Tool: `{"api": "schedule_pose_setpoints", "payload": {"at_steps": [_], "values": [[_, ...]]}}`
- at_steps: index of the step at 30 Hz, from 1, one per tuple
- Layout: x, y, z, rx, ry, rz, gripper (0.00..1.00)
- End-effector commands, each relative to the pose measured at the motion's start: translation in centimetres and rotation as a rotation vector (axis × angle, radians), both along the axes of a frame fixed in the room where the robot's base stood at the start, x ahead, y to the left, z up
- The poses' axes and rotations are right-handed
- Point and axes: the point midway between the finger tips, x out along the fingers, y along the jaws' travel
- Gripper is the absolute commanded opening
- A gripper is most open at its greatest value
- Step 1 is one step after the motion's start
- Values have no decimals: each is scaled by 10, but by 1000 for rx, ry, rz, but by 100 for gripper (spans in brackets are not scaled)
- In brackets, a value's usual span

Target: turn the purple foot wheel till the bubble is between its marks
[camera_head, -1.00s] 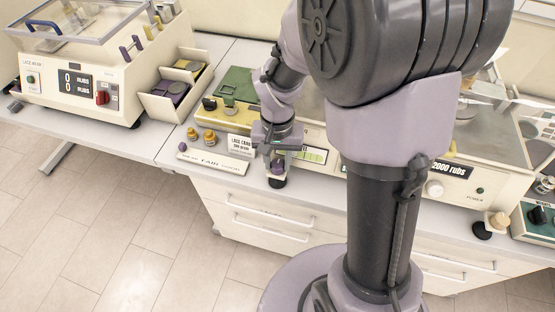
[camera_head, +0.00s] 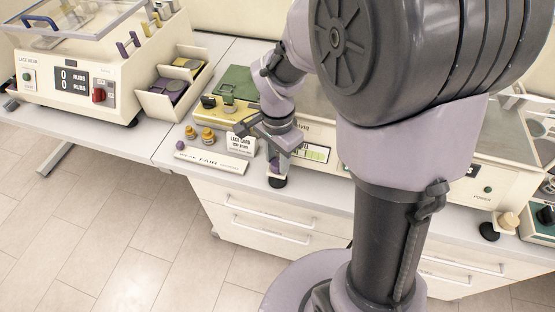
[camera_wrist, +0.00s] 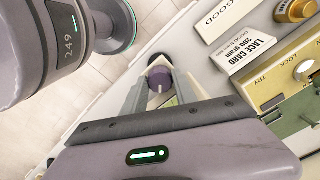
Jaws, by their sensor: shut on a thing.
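The purple foot wheel (camera_wrist: 160,78) shows in the wrist view with a pale mark on its face, above a black foot. My gripper (camera_wrist: 161,88) is shut on it, one finger on each side. In the head view my gripper (camera_head: 277,166) points down at the machine's front left corner, just above the black foot (camera_head: 278,182). The fingers largely hide the wheel there. A pale yellow-green window (camera_head: 313,153) sits on the machine's front, right of the gripper. A bubble and its marks are too small to make out.
A cream tray (camera_head: 163,106) and a lace machine (camera_head: 70,70) are farther left. The table's front edge is close to the foot.

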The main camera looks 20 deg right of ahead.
Motion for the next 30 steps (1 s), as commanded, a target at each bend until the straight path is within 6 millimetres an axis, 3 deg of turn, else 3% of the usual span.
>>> {"api": "schedule_pose_setpoints", "payload": {"at_steps": [12,27,28,30], "values": [[0,0,0,1,0,-144,0],[0,0,0,1,0,-158,0],[0,0,0,1,0,-158,40],[0,0,0,1,0,-158,53]]}}
